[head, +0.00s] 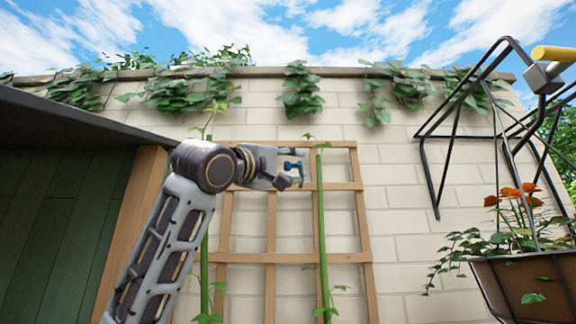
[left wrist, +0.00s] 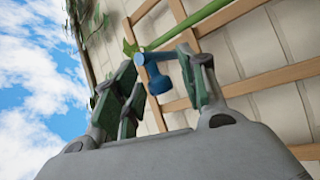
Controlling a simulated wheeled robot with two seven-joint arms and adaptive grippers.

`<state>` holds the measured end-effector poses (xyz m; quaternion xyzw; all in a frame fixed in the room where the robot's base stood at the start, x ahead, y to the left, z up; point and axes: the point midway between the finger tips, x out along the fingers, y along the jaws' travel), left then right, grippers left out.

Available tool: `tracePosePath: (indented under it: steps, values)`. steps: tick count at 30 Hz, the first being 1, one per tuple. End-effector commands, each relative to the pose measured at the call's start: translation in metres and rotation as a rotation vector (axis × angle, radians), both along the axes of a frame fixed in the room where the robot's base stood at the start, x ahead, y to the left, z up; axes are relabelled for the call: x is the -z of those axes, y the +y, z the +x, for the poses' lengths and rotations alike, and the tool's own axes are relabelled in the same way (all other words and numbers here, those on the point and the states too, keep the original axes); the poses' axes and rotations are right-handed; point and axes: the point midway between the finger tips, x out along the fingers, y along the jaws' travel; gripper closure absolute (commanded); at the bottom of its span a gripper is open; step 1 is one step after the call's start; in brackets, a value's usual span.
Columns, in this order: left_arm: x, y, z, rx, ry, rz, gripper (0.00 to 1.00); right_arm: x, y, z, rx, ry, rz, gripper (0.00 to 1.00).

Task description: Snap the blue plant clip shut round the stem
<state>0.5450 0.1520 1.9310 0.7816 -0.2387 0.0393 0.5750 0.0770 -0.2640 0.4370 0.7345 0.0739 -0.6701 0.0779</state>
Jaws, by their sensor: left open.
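The blue plant clip (head: 292,167) is a small C-shaped piece between the fingers of my left gripper (head: 298,168). My left gripper is open, with one finger above the clip and one below it. In the left wrist view the clip (left wrist: 156,76) sits between the two fingers (left wrist: 165,85), close to the right one; I cannot tell whether they touch it. The upright green stem (head: 321,230) stands just right of the clip in the head view, with a small gap between. In the left wrist view the stem (left wrist: 190,24) runs behind the fingers.
A wooden trellis (head: 271,240) stands against the pale block wall (head: 420,200). A second stem (head: 204,265) rises behind my left arm. A planter (head: 530,285) with orange flowers hangs at the right in a black metal frame (head: 437,160). A dark shed (head: 55,220) fills the left.

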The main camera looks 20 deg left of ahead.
Motion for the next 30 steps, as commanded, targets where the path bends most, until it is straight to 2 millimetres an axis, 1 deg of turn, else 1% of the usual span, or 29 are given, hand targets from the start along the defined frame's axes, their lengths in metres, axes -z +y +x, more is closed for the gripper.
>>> tracePosePath:
  steps: [3, 4, 13, 23, 30]
  values:
    - [0.0004, -0.0001, 0.0000, 0.000, 0.000, 0.000, 0.58, 0.0003, -0.0002, 0.0001, 0.000, 0.000, 0.000, 1.00]
    - [0.0004, -0.0001, -0.0001, 0.000, 0.000, 0.000, 0.61, 0.0003, -0.0002, 0.0001, 0.000, 0.000, 0.000, 1.00]
    - [0.0007, -0.0002, 0.0000, 0.001, 0.001, 0.001, 0.99, 0.0003, -0.0003, 0.0002, 0.000, 0.000, 0.000, 1.00]
    - [0.0016, -0.0011, 0.0001, -0.001, 0.002, 0.003, 1.00, 0.0006, -0.0005, 0.0003, 0.000, 0.000, 0.000, 1.00]
    - [0.0028, -0.0059, -0.0036, -0.013, 0.003, 0.004, 1.00, 0.0036, -0.0005, -0.0001, 0.000, 0.000, -0.001, 1.00]
